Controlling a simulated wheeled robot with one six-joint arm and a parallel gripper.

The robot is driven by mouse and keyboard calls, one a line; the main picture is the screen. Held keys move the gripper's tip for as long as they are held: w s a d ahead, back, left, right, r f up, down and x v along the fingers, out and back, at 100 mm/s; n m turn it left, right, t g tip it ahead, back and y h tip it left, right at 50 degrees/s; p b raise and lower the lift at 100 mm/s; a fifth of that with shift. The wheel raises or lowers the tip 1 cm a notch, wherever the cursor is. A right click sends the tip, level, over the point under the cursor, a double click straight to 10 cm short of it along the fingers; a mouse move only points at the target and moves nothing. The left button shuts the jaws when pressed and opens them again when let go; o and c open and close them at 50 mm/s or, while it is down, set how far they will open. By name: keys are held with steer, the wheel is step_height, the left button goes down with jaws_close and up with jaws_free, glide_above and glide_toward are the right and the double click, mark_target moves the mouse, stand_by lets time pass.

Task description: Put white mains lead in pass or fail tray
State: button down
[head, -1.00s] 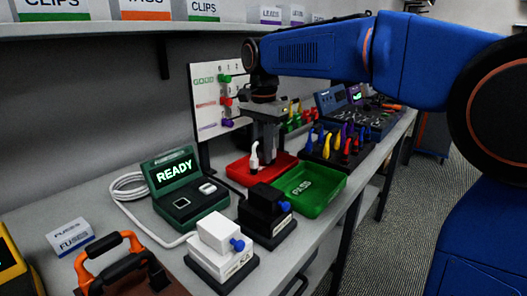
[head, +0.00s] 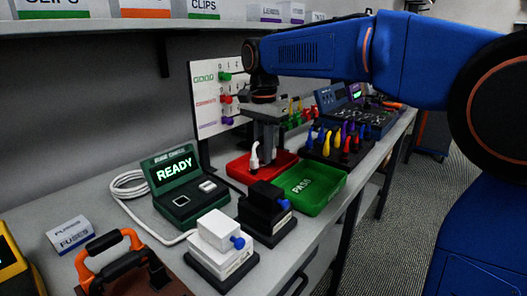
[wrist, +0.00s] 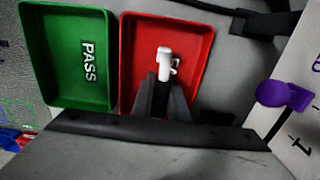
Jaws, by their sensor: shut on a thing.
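The white mains lead (head: 254,157) shows as a small white plug end at the red tray (head: 236,170). In the wrist view the white lead (wrist: 164,62) is at the tips of my gripper (wrist: 163,85), over the red tray (wrist: 196,95). My gripper (head: 266,150) points down and is shut on the lead. I cannot tell whether the lead touches the tray floor. The green tray marked PASS (head: 311,190) is empty beside the red tray; it also shows in the wrist view (wrist: 62,65).
A green tester reading READY (head: 180,190) stands to the left with a coiled white cable (head: 128,186). Black (head: 265,212) and white (head: 221,245) blocks stand in front. A rack of coloured leads (head: 335,145) is behind the green tray. A peg board (head: 216,95) stands behind.

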steer(key=shift+f, duration=0.1)
stand_by(0.3)
steer(key=c, duration=1.1)
jaws_free()
steer(key=shift+r, duration=4)
